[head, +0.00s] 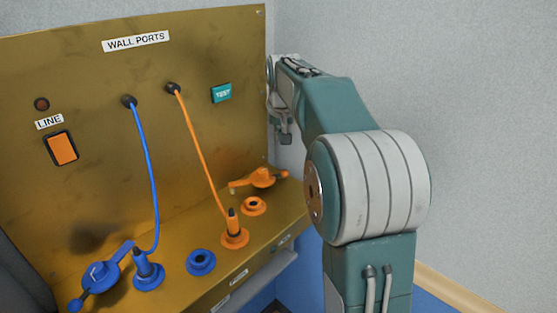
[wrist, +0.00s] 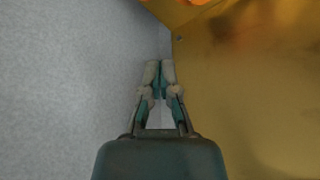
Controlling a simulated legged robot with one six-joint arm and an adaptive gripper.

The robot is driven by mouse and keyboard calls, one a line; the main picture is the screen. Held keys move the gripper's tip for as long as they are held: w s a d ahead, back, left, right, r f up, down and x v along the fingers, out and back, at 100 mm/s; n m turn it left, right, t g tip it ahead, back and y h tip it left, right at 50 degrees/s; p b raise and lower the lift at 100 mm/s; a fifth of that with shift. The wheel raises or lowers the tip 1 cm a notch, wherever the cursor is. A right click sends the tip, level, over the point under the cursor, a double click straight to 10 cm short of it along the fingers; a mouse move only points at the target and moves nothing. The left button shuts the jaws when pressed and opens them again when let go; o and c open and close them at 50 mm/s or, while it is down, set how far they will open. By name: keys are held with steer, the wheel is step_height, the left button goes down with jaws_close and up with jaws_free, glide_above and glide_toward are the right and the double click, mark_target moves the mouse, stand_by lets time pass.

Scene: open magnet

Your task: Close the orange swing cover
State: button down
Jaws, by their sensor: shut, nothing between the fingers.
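The orange swing cover (head: 262,178) is at the right end of the brass ledge. It is swung aside, with its arm pointing left, and the orange port ring (head: 253,206) in front of it is uncovered. My gripper (head: 284,136) is beyond the panel's right edge, above and behind the cover, partly hidden by my arm. In the wrist view my gripper (wrist: 159,68) has its fingertips together and empty, apart from any object. An orange part shows at the top edge there, too cropped to identify surely.
An orange plug (head: 235,234) with its cable stands left of the open port. A blue plug (head: 148,272), blue ring (head: 201,262) and blue cover (head: 100,278) are further left. The brass panel (head: 75,85) rises behind. A grey wall (head: 480,120) is at right.

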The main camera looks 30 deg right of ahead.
steer(key=shift+s+d+f+x, duration=0.15)
steer(key=shift+s+x, duration=0.1)
steer(key=shift+x, duration=1.7)
steer(key=shift+s+d+x, duration=0.15)
steer(key=shift+s+x, duration=0.15)
steer(key=shift+x, duration=1.65)
steer(key=shift+s+d+f+x, duration=0.15)
steer(key=shift+s+x, duration=0.1)
steer(key=shift+x, duration=1.7)
steer(key=shift+d, duration=0.15)
steer(key=shift+s, duration=0.1)
